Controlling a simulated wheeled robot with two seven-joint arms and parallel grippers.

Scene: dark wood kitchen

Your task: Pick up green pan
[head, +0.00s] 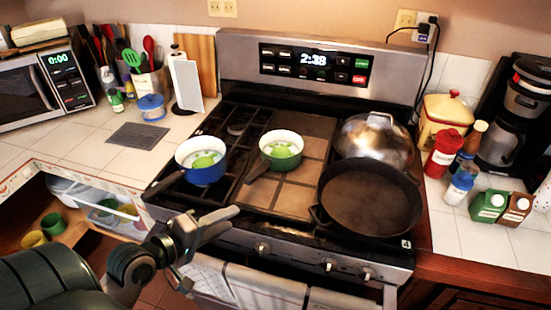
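The green pan (268,153) is a small saucepan with a pale inside and something green in it. It sits upright on the middle of the stove top, and its dark handle points to the lower left, toward the front edge. My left gripper (226,221) is in front of the stove's front edge, below and left of the green pan. Its fingers look spread and hold nothing, and it is apart from the pan. My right gripper is not in view.
A blue pan (207,174) stands left of the green pan, its handle also toward the front. A large dark skillet (370,198) and a shiny domed pan (374,140) are to the right. Towels (262,289) hang on the oven front. An open drawer (105,211) is at left.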

